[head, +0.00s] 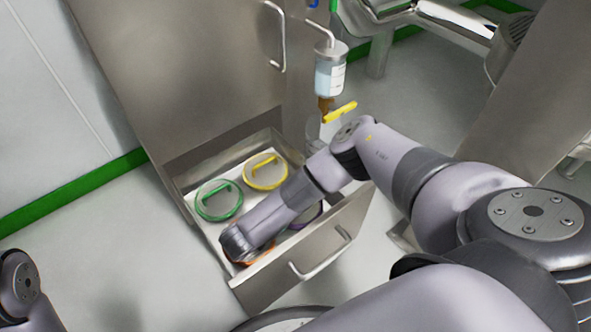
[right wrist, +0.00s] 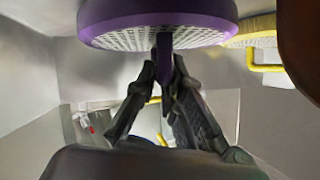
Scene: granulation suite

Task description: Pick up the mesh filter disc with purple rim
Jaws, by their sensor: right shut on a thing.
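The mesh filter disc with purple rim (right wrist: 160,22) fills the top of the right wrist view, its pale perforated mesh facing the camera. In the head view only part of its purple rim (head: 308,216) shows beside my right arm, in the open drawer. My right gripper (right wrist: 165,82) is shut on the disc's purple handle. In the head view my right arm hides the gripper and most of the disc. I cannot tell whether the disc is clear of the drawer floor. My left gripper is not in view.
The open steel drawer (head: 337,232) also holds a green-rimmed disc (head: 219,201), a yellow-rimmed disc (head: 266,171) and an orange-rimmed one (head: 262,254), mostly hidden by my arm. A hanging bottle (head: 330,75) and a yellow handle (head: 341,111) are near my elbow.

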